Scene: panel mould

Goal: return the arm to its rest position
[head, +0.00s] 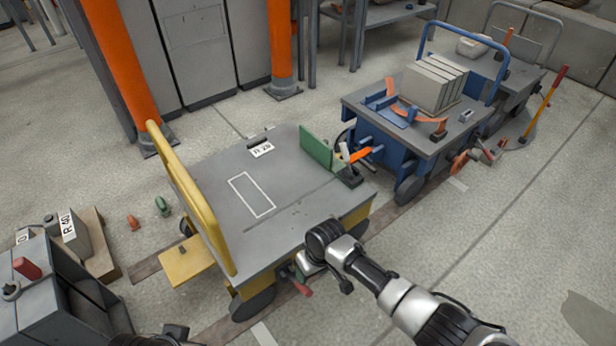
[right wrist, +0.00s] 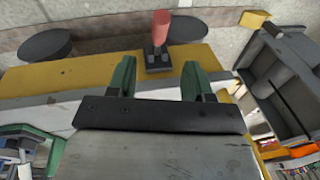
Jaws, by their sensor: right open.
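My right arm comes in from the lower right in the head view. Its gripper (head: 300,268) is at the near side of the yellow cart, beside a small red handle (head: 303,288). In the right wrist view the two green fingers (right wrist: 158,72) stand apart with nothing held between them. The red handle (right wrist: 161,27) on its dark mount shows just beyond the fingertips, against the cart's yellow edge (right wrist: 60,75). Dark parts at the bottom left of the head view look like my left arm; its fingers do not show.
The yellow-railed cart (head: 290,200) has a grey top with a white outlined rectangle and a green upright plate (head: 318,150). A loaded blue cart (head: 385,145) stands behind to the right. A grey cabinet (head: 60,290) is at left. The floor at right is open.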

